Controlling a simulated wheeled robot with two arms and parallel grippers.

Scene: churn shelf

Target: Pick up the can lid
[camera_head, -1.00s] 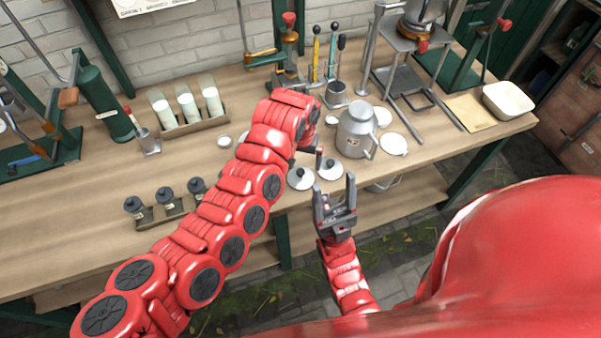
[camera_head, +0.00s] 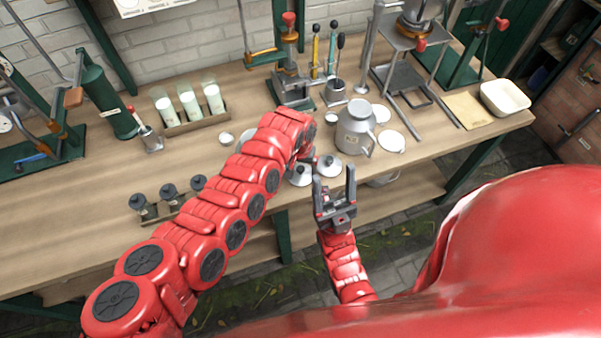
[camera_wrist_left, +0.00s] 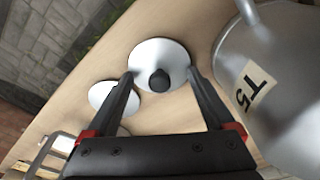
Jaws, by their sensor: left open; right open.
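In the left wrist view, a lid (camera_wrist_left: 159,57) with a black knob lies between the fingertips of my left gripper (camera_wrist_left: 160,76). This gripper is open and empty; whether it touches the lid I cannot tell. A second pale disc (camera_wrist_left: 101,95) is partly hidden by one finger. In the head view my left gripper is mostly hidden by its arm. My right gripper (camera_head: 335,190) is open and empty, in front of the bench edge.
A grey metal can (camera_head: 354,132) stands just behind the lids; its labelled side (camera_wrist_left: 285,70) is close in the left wrist view. White discs (camera_head: 391,142) lie right of it. Several dark-topped jars (camera_head: 169,192) stand at left. The bench's front left (camera_head: 60,215) is clear.

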